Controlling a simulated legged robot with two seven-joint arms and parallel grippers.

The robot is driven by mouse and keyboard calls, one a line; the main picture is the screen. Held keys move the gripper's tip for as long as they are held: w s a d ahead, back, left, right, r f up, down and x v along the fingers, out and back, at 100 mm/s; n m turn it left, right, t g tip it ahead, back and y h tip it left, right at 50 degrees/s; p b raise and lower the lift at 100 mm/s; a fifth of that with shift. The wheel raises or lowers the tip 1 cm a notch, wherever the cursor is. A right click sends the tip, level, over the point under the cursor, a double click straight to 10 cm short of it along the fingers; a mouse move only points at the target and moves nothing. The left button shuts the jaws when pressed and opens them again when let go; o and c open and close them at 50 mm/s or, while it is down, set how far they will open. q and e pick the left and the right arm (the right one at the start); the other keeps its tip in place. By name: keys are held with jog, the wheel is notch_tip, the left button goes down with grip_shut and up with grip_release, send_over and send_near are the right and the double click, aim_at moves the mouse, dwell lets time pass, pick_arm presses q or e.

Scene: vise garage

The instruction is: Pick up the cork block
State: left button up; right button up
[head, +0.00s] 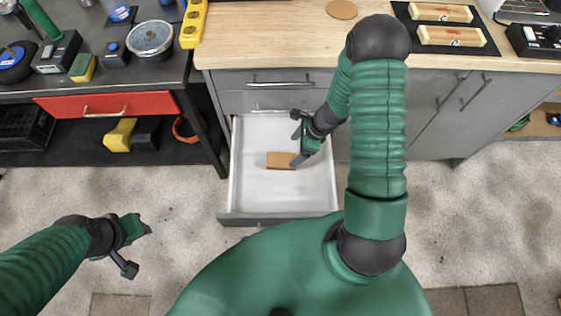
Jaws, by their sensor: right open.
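The cork block (280,161) is a small brown rectangle lying on the white floor of an open drawer (268,192). My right gripper (297,147) is open over the right side of the drawer. Its fingers are close to the right end of the block. I cannot tell whether a finger touches the block. My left gripper (139,248) hangs over the floor at the lower left, away from the drawer. Its fingers are spread and nothing is between them.
The drawer sits under a wooden counter (270,42) in a grey cabinet (415,110). A dark workbench (110,83) with a red drawer (107,104) stands at the left. The speckled floor in front is clear.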

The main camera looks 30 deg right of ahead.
jog(key=b, duration=0.1)
send_over(283, 159)
jog(key=s+d, duration=0.2)
notch_tip(283, 159, down, 4)
jog(key=shift+w+f, duration=0.15)
jog(key=shift+f, duration=0.05)
jog(key=shift+w+a+f, duration=0.15)
jog(key=shift+a+f, duration=0.25)
jog(key=shift+a, duration=0.05)
jog(key=b+x, duration=0.1)
jog(key=x, duration=0.1)
jog(key=b+x, duration=0.1)
jog(key=x, duration=0.1)
jog(key=shift+w+d+f, duration=0.15)
jog(key=shift+d+f, duration=0.05)
jog(key=shift+w+f, duration=0.15)
jog(key=shift+f, duration=0.05)
pick_arm(q)
jog(key=x, duration=0.4)
jog(key=shift+s+a, duration=0.1)
jog(key=shift+s, duration=0.15)
pick_arm(e)
jog(key=shift+r, duration=0.15)
jog(key=shift+c, duration=1.3)
pick_arm(q)
jog(key=shift+a+f, duration=0.1)
pick_arm(e)
jog(key=c, duration=1.2)
